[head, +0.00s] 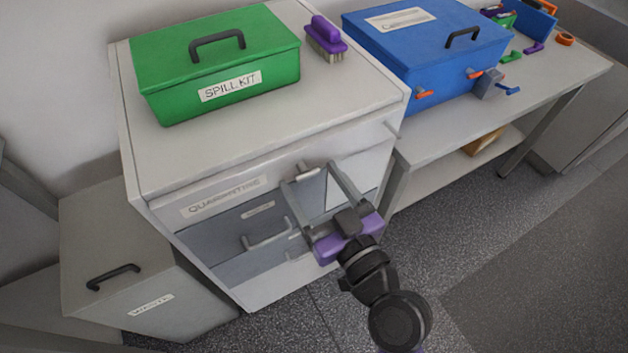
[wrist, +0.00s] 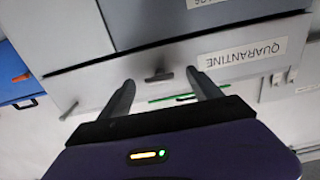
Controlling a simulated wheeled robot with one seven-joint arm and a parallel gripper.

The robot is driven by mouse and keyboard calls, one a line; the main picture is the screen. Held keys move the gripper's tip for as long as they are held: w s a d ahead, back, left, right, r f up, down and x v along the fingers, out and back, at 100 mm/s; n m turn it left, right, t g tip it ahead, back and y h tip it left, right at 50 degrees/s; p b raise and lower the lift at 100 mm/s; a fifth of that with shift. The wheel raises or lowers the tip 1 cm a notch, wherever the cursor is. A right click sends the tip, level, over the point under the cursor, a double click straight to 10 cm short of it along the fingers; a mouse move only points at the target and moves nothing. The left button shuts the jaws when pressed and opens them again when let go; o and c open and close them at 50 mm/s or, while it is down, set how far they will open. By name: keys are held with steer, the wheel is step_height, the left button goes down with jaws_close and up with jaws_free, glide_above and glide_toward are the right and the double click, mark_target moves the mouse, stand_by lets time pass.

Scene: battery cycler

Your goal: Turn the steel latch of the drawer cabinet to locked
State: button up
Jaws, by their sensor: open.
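The drawer cabinet (head: 225,145) is pale grey, with a "QUARANTINE" label near the top of its front. The steel latch (wrist: 158,75) is a small dark bar on the front panel (wrist: 85,85), lying roughly level in the wrist view. My gripper (wrist: 160,80) is open, with one finger on each side of the latch; whether either finger touches it I cannot tell. In the head view my gripper (head: 312,172) is at the upper front of the cabinet, and its fingers partly cover the area around the latch. The "QUARANTINE" label (wrist: 243,53) shows upside down in the wrist view.
A drawer handle (head: 267,238) sits below and left of my gripper. A green spill kit box (head: 220,90) and a purple brush (head: 325,38) stand on the cabinet. A waste bin (head: 145,285) is at left; a blue box (head: 425,45) is on the bench. Floor at right is clear.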

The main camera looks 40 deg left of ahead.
steer(key=c, duration=1.4)
steer(key=shift+o, duration=0.2)
steer(key=shift+m, duration=0.3)
steer(key=m+p, duration=0.2)
steer(key=m, duration=1.1)
steer(key=shift+m+p, duration=0.3)
steer(key=shift+p, duration=0.1)
steer(key=shift+m+p, duration=0.8)
steer(key=shift+m, duration=1)
steer(key=shift+f, duration=0.1)
